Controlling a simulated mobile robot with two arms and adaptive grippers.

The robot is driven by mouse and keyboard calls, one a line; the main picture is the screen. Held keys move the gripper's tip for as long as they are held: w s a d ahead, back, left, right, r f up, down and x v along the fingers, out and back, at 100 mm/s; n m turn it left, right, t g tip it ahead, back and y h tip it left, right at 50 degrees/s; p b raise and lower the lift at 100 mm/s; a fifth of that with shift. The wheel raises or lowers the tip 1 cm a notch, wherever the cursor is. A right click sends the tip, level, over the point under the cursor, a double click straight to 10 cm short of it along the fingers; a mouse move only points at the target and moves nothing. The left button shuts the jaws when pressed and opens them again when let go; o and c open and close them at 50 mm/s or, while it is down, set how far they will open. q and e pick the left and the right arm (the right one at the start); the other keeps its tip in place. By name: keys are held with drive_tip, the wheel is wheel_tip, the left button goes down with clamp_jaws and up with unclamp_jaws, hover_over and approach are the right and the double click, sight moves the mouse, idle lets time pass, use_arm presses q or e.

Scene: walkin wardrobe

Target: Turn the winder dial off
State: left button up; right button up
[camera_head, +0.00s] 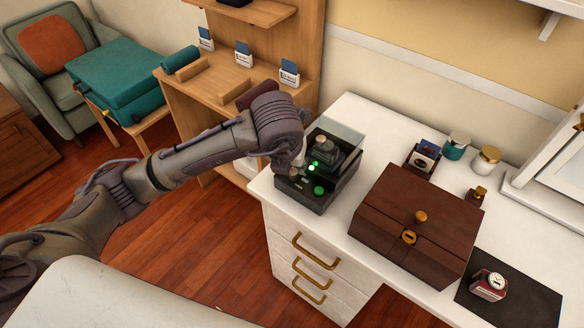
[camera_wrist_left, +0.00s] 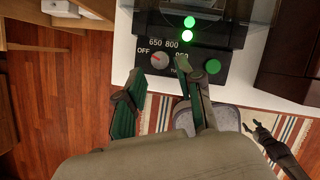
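The watch winder (camera_head: 326,170) is a dark box with a clear cover at the left end of the white dresser top. In the left wrist view its front panel shows a round grey dial (camera_wrist_left: 160,60) with a red mark pointing up-left toward the printed OFF. Other settings read 650 and 800; another label is partly covered. A dark gripper-like shape (camera_wrist_left: 275,148), probably my right gripper, shows low right.
A brown wooden box (camera_head: 418,225) stands close right of the winder. A watch on a red stand (camera_head: 489,285) sits on a black mat at the dresser's right. Jars (camera_head: 487,160) stand behind. A wooden desk (camera_head: 205,105) is to the left; floor is open in front.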

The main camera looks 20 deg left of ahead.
use_arm(q)
drive_tip(key=v, duration=0.7)
drive_tip(key=shift+d+r, duration=0.1)
